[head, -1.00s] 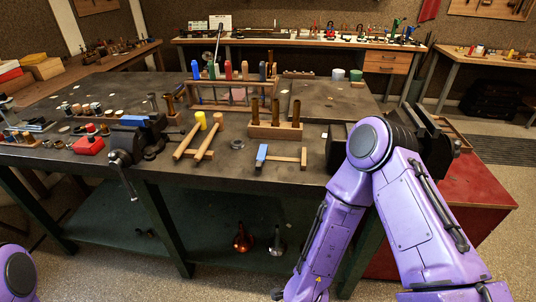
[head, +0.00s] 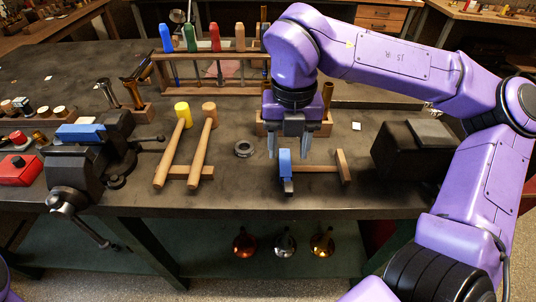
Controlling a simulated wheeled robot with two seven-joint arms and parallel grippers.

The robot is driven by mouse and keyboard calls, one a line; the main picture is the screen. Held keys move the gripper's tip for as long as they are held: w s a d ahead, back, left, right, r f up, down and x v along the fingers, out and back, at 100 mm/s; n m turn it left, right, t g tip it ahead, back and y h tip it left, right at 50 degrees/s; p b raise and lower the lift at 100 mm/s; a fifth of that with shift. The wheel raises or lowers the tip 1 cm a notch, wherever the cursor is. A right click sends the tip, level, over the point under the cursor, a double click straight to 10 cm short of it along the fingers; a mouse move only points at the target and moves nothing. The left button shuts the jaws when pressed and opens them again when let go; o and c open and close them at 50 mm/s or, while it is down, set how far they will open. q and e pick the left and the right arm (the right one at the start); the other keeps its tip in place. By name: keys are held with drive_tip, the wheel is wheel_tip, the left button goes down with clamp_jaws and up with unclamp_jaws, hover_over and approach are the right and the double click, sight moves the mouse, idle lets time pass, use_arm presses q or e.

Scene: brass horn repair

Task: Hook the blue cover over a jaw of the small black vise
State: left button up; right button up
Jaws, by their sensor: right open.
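The small black vise (head: 75,170) stands at the table's front edge on the left, its handle hanging over the edge. A blue strip (head: 81,132) lies along the top of its jaws; I cannot tell how it sits there. Another blue piece (head: 285,162), upright and narrow with a grey lower end, is at the left end of a wooden bar near the front edge, centre right. My right gripper (head: 288,152) points down over this piece, open, with a finger to each side. I cannot tell whether the fingers touch it. My left gripper is out of view.
Two mallets (head: 190,145) rest on a wooden bar between the vise and my right gripper. A dark ring (head: 244,149) lies near them. A black block (head: 410,150) stands to the right. A tool rack (head: 215,60) is behind. A red box (head: 17,170) is left of the vise.

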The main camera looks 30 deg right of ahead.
sight(289, 181)
drive_tip(key=s+f, duration=0.2)
drive_tip(key=f, duration=0.1)
drive_tip(key=shift+s+f, duration=0.3)
drive_tip(key=shift+s, duration=0.25)
drive_tip(key=shift+s+f, duration=0.3)
drive_tip(key=shift+s, duration=0.25)
drive_tip(key=w+f, duration=0.2)
drive_tip(key=f, duration=0.1)
drive_tip(key=w+f, duration=0.1)
drive_tip(key=f, duration=0.1)
drive_tip(key=shift+a+f+p, duration=0.1)
drive_tip(key=shift+a+p, duration=0.2)
drive_tip(key=shift+p, duration=0.05)
drive_tip(key=shift+d+f, duration=0.1)
drive_tip(key=shift+f, duration=0.05)
drive_tip(key=shift+s+r, duration=0.2)
drive_tip(key=shift+s, duration=0.35)
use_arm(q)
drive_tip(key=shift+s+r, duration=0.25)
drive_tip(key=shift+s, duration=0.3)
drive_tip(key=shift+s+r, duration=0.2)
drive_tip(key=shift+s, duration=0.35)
use_arm(e)
drive_tip(key=shift+w, duration=0.15)
clamp_jaws()
